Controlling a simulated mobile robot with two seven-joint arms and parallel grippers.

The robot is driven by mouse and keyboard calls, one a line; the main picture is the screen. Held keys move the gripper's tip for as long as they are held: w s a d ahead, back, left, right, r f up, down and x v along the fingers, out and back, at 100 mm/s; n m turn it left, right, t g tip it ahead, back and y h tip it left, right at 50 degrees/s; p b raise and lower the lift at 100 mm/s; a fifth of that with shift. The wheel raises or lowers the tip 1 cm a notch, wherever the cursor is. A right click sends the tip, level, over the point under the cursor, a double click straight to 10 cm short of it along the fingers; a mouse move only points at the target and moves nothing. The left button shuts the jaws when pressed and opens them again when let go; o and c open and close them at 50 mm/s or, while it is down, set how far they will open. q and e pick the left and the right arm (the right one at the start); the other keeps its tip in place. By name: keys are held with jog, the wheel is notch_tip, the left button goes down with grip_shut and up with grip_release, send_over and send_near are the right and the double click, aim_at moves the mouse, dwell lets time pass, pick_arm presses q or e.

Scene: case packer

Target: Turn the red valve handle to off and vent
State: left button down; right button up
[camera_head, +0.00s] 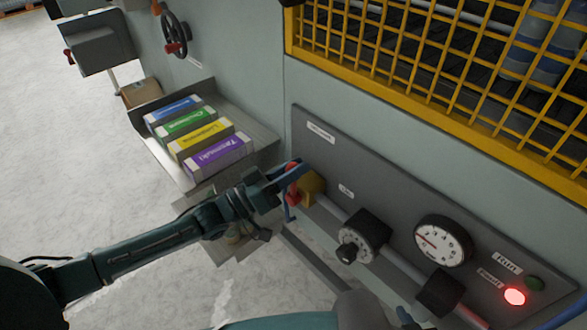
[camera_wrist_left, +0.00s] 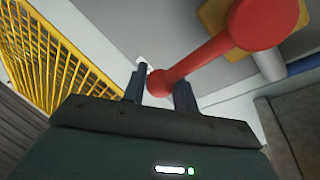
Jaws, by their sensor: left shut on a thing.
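The red valve handle (camera_head: 293,196) sits on a yellow valve body (camera_head: 313,184) at the left end of the grey panel. In the left wrist view the red handle (camera_wrist_left: 205,58) runs from a round hub at the top right down to a rounded end between my fingers. My left gripper (camera_head: 289,188) is at the handle in the head view, with its blue fingers around it. In the left wrist view my left gripper (camera_wrist_left: 162,92) is shut on the handle's end. The fingers partly hide the handle in the head view. My right gripper is not visible.
The panel (camera_head: 318,148) carries a black knob (camera_head: 363,236), a round gauge (camera_head: 443,240), a glowing red lamp (camera_head: 514,297) and a dark green button (camera_head: 534,284). A yellow mesh guard (camera_head: 400,88) is above. A tray (camera_head: 262,138) of coloured cartons stands at the left.

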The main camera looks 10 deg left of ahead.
pick_arm(q)
jog(key=c, duration=1.2)
grip_release()
jog(key=shift+a, duration=0.1)
jog(key=shift+o, duration=0.4)
pick_arm(e)
jog(key=shift+w, duration=0.1)
jog(key=shift+r, duration=0.1)
pick_arm(q)
jog(key=shift+f, duration=0.1)
pick_arm(e)
jog(key=shift+w, duration=0.1)
pick_arm(q)
jog(key=b+v, duration=0.2)
jog(key=v, duration=1.1)
pick_arm(e)
jog(key=shift+a, duration=0.45)
jog(key=shift+d+f, duration=0.1)
jog(key=shift+f, duration=0.2)
